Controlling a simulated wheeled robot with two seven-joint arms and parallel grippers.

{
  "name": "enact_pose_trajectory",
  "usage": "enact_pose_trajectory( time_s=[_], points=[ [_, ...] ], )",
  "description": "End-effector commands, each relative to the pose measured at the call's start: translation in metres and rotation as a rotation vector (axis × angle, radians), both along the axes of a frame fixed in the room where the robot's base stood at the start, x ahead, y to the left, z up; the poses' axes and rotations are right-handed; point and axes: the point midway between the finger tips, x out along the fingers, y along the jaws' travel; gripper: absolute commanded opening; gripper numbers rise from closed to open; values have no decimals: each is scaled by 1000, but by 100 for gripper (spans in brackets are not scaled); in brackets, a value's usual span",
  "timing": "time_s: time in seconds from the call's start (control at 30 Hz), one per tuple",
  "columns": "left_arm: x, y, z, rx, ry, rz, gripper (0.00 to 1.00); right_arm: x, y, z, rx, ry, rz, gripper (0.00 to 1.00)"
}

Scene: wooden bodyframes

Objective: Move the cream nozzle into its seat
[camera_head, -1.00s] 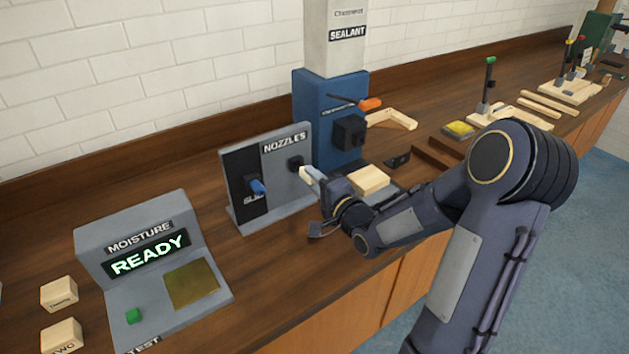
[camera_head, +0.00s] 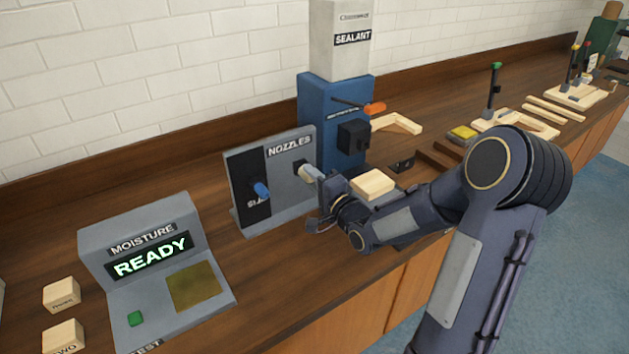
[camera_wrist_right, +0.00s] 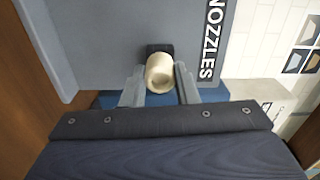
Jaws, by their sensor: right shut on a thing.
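The cream nozzle (camera_wrist_right: 160,74) is held between the fingers of my right gripper (camera_wrist_right: 160,90) in the right wrist view. In the head view the nozzle (camera_head: 304,171) shows at the tip of my right gripper (camera_head: 314,175), right at the face of the grey nozzle board (camera_head: 293,166). A black socket (camera_wrist_right: 157,48) on the board lies directly behind the nozzle and is mostly covered by it. I cannot tell how deep the nozzle sits in it. A blue nozzle (camera_head: 261,190) sticks out of the board's black left part. My left gripper is not in view.
A blue sealant dispenser (camera_head: 318,115) with an orange-tipped lever stands just behind and right of the board. A wooden block (camera_head: 373,185) lies close beside my right gripper. The grey moisture tester (camera_head: 150,270) reads READY at the left. Bare counter lies in front of the board.

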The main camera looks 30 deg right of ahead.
Motion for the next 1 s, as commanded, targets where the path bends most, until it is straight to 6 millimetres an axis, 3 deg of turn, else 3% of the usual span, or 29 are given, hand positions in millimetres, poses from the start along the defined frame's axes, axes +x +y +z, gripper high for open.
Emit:
enact_pose_trajectory(
  time_s=[0.07, 0.1, 0.27, 0.63, 1.0],
  points=[
    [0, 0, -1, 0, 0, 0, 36, 2, 0, 0, 0, -1, 1, 0],
    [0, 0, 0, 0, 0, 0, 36, 2, 0, 0, 0, -1, 0, 31],
    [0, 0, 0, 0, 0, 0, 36, 2, 0, 0, 0, 0, 0, 52],
    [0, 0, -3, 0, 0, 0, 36, -5, -1, 0, -1, 0, -2, 52],
    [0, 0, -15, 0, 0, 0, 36, -64, -6, 0, -1, -1, -3, 52]
  ],
)
